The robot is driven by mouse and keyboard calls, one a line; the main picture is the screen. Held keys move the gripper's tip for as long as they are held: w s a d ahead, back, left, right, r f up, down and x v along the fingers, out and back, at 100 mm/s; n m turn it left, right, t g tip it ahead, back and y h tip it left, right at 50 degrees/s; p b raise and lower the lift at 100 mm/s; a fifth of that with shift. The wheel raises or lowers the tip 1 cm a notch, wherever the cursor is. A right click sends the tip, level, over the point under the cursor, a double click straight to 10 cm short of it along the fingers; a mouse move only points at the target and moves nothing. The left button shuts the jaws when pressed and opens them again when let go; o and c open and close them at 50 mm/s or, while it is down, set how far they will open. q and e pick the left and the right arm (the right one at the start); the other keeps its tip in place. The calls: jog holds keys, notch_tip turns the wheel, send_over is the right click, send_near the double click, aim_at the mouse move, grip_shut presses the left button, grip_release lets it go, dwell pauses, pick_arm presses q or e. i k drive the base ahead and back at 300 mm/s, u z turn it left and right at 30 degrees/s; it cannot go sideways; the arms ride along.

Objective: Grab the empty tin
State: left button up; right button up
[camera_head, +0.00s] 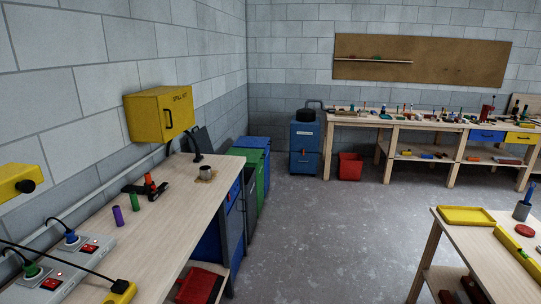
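A small grey tin (206,172) stands upright near the far end of the wooden workbench (165,225) on the left. It sits on a small tan patch or mat. Its inside is too small to make out. Neither of my grippers is in the view.
On the same bench are a purple cylinder (118,216), a green cylinder (135,201), a black clamp-like tool with an orange part (148,184) and power strips (75,262). A yellow box (160,114) hangs on the wall. Another table (478,250) is at right, with open floor (320,235) between.

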aim_at(206, 173)
jog(key=i, duration=2.25)
jog(key=z, duration=0.9)
